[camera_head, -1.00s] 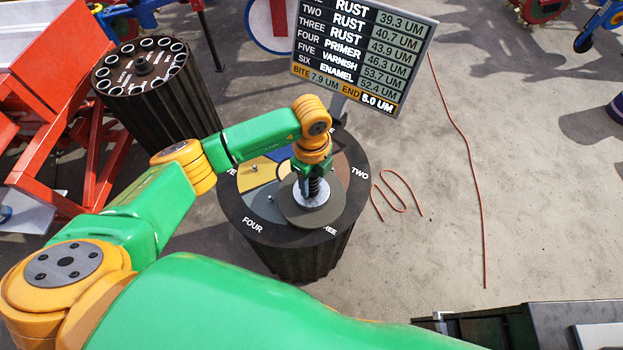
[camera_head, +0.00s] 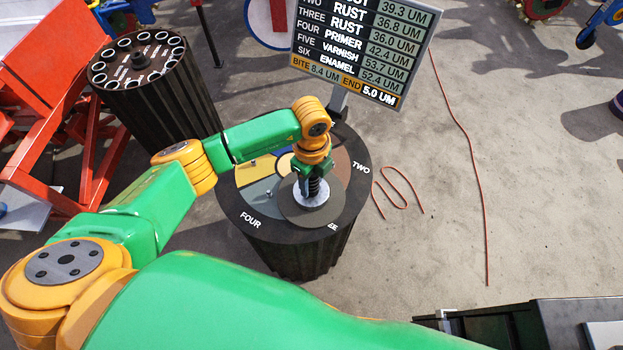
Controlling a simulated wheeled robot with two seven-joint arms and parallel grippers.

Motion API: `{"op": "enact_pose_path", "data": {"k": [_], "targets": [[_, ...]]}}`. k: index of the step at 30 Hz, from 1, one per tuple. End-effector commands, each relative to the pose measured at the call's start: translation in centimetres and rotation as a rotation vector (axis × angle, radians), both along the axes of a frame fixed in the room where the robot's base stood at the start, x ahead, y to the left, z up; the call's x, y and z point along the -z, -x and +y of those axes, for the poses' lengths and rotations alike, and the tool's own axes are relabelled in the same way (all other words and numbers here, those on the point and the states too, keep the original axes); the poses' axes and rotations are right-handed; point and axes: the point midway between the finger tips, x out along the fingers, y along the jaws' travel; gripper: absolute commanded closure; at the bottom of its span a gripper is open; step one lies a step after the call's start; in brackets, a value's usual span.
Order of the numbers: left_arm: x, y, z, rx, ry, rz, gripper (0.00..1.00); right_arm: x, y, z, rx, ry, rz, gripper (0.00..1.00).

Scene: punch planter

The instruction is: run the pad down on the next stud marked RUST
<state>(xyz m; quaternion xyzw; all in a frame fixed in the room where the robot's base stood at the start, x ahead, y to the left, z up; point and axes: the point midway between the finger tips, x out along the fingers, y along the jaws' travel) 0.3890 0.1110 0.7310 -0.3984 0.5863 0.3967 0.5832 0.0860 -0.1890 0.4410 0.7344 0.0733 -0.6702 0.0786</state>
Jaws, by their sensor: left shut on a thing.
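My left gripper (camera_head: 315,170) is above the drum, shut on the stem of a tool with a black spring, a white collar and a wide grey round pad (camera_head: 304,214). The pad lies low over the near-right part of the black drum (camera_head: 229,205), over the THREE sector; any stud there is hidden. I cannot tell if it touches. The labels TWO and FOUR are readable; only the end of THREE shows. The board (camera_head: 352,45) reads RUST for its top three rows, with 39.3, 36.8 and 36.0 UM. FOUR is PRIMER 42.4, bite 8.4 UM, end 5.0 UM. My right gripper is out of view.
A second black drum (camera_head: 165,100) with a ring of white-rimmed holes stands behind left. A red frame (camera_head: 60,150) is at the left. A thin red cable (camera_head: 468,140) lies on the floor at right, where the floor is mostly clear.

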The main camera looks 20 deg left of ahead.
Motion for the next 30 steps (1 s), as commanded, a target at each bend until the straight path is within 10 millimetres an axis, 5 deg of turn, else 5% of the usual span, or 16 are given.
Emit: {"op": "enact_pose_path", "data": {"k": [5,15,24,30], "targets": [[-0.6,0.0,0.0,0.0,0.0,-0.001,1.0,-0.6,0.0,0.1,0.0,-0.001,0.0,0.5],[-5.3,0.0,0.0,-0.001,0.001,-0.002,1.0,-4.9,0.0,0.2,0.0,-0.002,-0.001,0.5],[-5.1,0.0,0.0,0.006,0.0,-0.001,1.0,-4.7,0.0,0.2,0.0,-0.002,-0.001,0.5],[-6.8,0.1,-0.1,0.342,0.012,-0.007,1.0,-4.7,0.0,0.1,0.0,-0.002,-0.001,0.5]]}}
